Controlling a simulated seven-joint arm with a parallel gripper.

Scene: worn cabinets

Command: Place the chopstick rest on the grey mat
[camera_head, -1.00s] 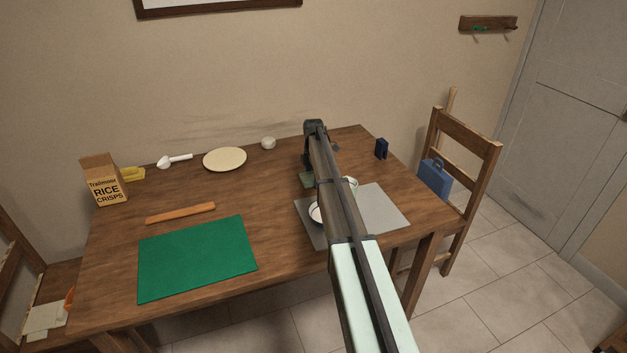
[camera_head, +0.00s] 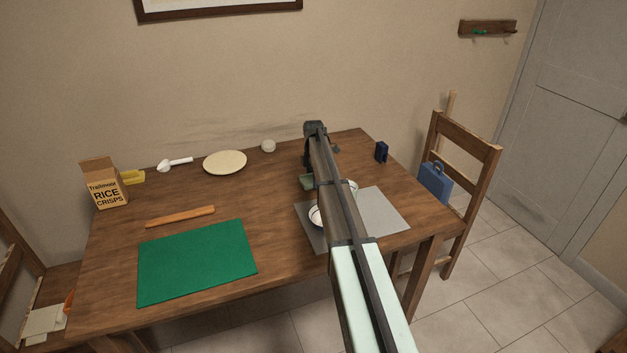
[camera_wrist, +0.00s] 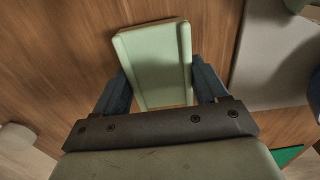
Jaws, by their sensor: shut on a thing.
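A pale green flat piece with raised edges, which I take as the chopstick rest (camera_wrist: 158,62), is between the fingers of my gripper (camera_wrist: 160,84) in the wrist view. My gripper is shut on it. In the head view, my gripper (camera_head: 308,163) is at the back right of the table, largely hidden by my arm, and a bit of the green rest (camera_head: 307,183) shows beside the arm. The grey mat (camera_head: 379,208) lies nearer the front right, partly behind my arm. In the wrist view the grey mat (camera_wrist: 262,72) is right of the rest, apart from it.
A white bowl (camera_head: 315,216) with a dark rim stands on the mat, partly hidden by my arm. A dark blue object (camera_head: 381,152) stands behind the mat. A green mat (camera_head: 197,262), a wooden stick (camera_head: 180,216) and a cream plate (camera_head: 225,162) are to the left.

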